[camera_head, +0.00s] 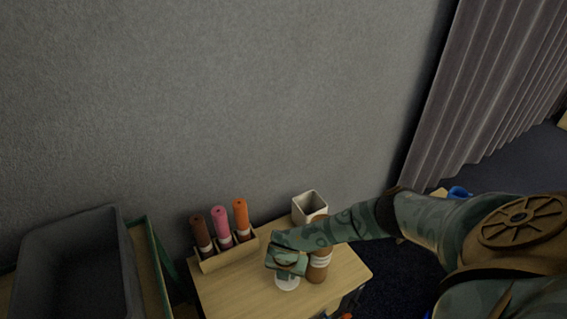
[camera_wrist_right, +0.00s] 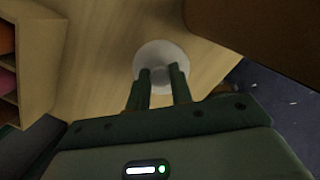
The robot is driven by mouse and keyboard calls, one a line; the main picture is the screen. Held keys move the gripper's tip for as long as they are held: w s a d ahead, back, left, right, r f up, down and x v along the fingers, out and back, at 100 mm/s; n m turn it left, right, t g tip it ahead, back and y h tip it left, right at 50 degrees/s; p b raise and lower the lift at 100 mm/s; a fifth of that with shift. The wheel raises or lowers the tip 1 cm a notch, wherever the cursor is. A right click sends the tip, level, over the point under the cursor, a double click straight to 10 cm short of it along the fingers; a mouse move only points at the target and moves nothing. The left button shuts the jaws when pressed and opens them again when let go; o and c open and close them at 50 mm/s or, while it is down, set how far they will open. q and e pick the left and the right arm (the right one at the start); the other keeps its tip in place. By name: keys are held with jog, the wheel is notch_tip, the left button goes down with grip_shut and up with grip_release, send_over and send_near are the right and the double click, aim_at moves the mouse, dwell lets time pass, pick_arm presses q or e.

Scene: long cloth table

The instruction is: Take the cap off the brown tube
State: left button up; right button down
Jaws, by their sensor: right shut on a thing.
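The brown tube (camera_head: 202,234) stands in a wooden rack at the left of the table, beside a pink tube (camera_head: 221,226) and an orange tube (camera_head: 241,217). It has a pale band low down; I cannot make out where its cap ends. My right gripper (camera_head: 287,275) is well to the right of the rack, low over the table. In the right wrist view its fingers (camera_wrist_right: 160,72) are shut on the middle of a white round piece (camera_wrist_right: 160,50). This piece also shows below the gripper in the head view (camera_head: 287,284). My left gripper is not in view.
A brown bottle with white stripes (camera_head: 320,265) stands close to the right of my right gripper. A white square cup (camera_head: 310,204) is at the back of the table. The rack (camera_head: 228,258) has bare wood in front. A dark grey bin (camera_head: 72,270) is far left.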

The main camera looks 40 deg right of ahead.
aim_at(292, 284)
notch_tip(292, 284, down, 4)
jog(key=shift+s+r+b, duration=0.1)
jog(key=shift+r+b, duration=0.1)
jog(key=shift+b, duration=0.85)
jog(key=shift+f, duration=0.35)
jog(key=shift+r, duration=0.2)
jog(key=shift+f, duration=0.15)
jog(key=c, duration=1.2)
grip_release()
jog(key=shift+c, duration=0.2)
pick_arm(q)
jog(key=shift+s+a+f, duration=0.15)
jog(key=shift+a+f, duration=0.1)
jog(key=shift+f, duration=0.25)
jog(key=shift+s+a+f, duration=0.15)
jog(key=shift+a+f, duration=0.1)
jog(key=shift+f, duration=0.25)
